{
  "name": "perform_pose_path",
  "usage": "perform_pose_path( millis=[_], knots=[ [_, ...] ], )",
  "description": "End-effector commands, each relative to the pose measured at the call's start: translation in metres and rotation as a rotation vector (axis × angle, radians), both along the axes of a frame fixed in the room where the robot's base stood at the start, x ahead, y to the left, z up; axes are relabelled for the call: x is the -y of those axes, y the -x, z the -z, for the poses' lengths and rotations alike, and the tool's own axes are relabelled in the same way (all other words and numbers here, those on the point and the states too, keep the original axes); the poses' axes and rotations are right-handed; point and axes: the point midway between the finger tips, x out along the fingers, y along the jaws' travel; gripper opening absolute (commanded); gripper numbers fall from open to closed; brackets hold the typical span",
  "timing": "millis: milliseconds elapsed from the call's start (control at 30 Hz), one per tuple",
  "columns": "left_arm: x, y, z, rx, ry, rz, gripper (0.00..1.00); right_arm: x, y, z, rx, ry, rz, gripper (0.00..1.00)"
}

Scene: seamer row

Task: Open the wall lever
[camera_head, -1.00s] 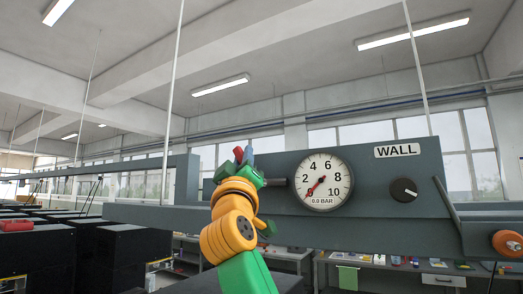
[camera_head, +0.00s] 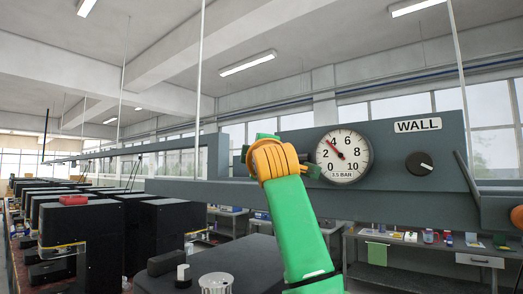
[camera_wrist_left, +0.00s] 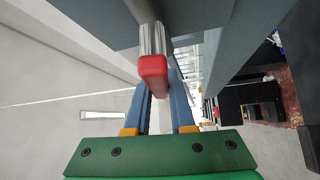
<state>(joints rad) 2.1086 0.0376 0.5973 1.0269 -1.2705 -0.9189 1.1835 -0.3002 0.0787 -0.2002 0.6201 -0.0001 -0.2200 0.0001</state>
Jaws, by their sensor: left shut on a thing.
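The lever has a red grip (camera_wrist_left: 153,72) on a bare metal shaft. In the left wrist view it sits between the two blue fingers of my left gripper (camera_wrist_left: 160,88), which is shut on it. In the head view my green and orange left arm (camera_head: 285,180) reaches up to the beam, and its wrist hides the lever and fingers. The round gauge (camera_head: 344,156) right of the wrist reads 3.5 BAR, its needle pointing up and left. The WALL label (camera_head: 417,125) is on the same panel. My right gripper is out of view.
A black knob (camera_head: 419,163) sits on the panel below the label. An orange round part (camera_head: 517,216) is at the right edge. Dark machines (camera_head: 75,235) stand in a row at left. A workbench (camera_head: 420,245) with small items stands behind, below the beam.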

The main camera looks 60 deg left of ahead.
Motion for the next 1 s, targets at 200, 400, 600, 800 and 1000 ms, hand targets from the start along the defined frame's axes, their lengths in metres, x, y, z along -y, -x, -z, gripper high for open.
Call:
perform_pose_path(
  millis=[200,400,600,800,1000],
  knots=[
    [-0.0013,0.0001,0.0052,0.008,0.048,-0.002,0.0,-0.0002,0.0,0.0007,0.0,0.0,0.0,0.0],
    [-0.0014,-0.0001,0.0063,0.011,0.058,-0.002,0.0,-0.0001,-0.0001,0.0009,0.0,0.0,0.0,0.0],
    [-0.0016,-0.0002,0.0067,0.01,0.059,-0.002,0.0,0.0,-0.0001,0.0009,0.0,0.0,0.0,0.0],
    [-0.0014,-0.0002,0.0063,0.011,0.058,-0.002,0.53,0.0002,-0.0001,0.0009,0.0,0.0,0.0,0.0],
    [-0.0011,-0.0002,0.0052,0.013,0.056,0.0,0.53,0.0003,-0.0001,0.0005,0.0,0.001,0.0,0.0]
  ],
)
